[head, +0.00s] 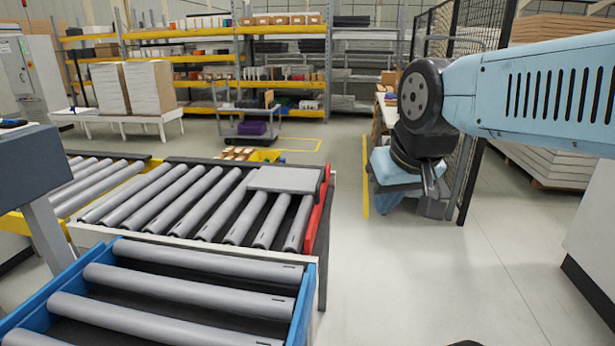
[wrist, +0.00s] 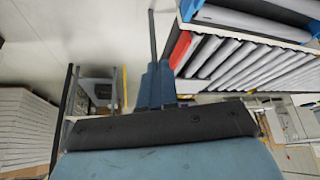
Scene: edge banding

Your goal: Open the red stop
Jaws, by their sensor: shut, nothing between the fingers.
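The red stop (head: 318,212) is a long red bar at the right end of the grey roller conveyor (head: 200,239). It stands upright along the roller end, next to a flat grey panel (head: 284,179) lying on the rollers. In the wrist view the red stop (wrist: 181,50) shows just right of my gripper (wrist: 155,66). My gripper (head: 436,207) hangs over open floor to the right of the red stop, clearly apart from it. Its fingers are shut and empty. The finger tips are small and partly unclear in the head view.
A blue-sided roller conveyor (head: 306,312) is in front. Clear floor (head: 350,270) lies between the conveyor and my arm. A black mesh fence (head: 470,130) and stacked boards (head: 550,160) stand behind my arm. Shelving (head: 270,60) lines the back.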

